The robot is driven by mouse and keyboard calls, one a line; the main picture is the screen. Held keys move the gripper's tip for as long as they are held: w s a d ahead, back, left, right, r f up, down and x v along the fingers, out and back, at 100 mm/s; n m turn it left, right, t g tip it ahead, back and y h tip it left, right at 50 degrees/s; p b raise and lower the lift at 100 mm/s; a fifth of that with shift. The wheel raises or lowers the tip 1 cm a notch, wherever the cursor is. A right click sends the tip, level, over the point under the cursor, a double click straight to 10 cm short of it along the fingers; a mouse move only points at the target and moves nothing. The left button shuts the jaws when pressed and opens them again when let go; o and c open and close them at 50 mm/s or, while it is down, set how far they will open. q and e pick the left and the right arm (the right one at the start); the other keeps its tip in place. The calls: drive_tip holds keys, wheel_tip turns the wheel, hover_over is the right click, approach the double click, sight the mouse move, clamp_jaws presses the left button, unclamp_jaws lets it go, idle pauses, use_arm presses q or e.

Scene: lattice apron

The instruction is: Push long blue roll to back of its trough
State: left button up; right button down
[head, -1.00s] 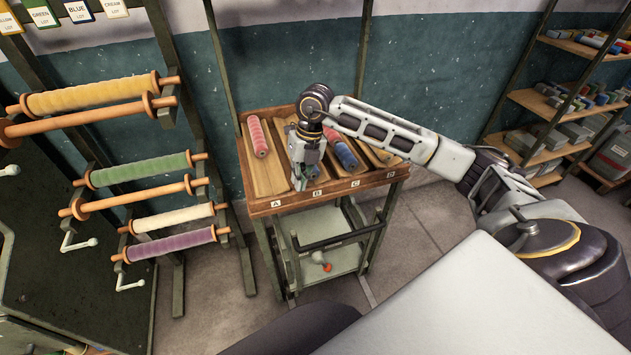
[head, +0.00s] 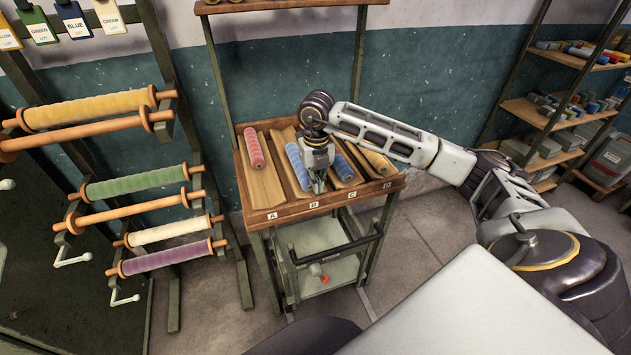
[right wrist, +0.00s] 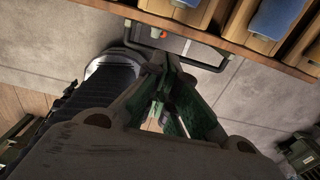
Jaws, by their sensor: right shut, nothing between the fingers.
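A blue roll (head: 297,165) lies lengthwise in trough B of the wooden tray (head: 262,216). It looks the longer of two blue rolls. The other blue roll (head: 343,168) lies in trough C, partly hidden by my right gripper. My right gripper (head: 318,188) is shut and empty, pointing down near the tray's front, just right of the front end of the trough B roll. Whether it touches anything is unclear. The right wrist view shows the shut fingers (right wrist: 172,98) with two blue rolls at the top edge, one clear (right wrist: 277,18). My left gripper is out of view.
A rack with coloured rolls (head: 140,183) stands to the left. A shelf unit (head: 545,113) stands at the right. A cart handle (head: 347,247) juts out below the tray.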

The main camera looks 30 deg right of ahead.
sight(312, 199)
wheel_tip(312, 199, down, 8)
drive_tip(key=shift+f+p, duration=0.25)
drive_tip(key=shift+p, duration=0.5)
drive_tip(key=shift+w+f, duration=0.1)
drive_tip(key=shift+w, duration=0.2)
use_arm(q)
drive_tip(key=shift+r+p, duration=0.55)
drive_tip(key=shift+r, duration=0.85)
use_arm(e)
drive_tip(key=shift+w+d, duration=0.25)
drive_tip(key=shift+w, duration=0.6)
drive_tip(key=shift+w+d, duration=0.2)
drive_tip(key=shift+w, duration=0.6)
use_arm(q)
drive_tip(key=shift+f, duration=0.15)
use_arm(e)
drive_tip(key=shift+w, duration=0.1)
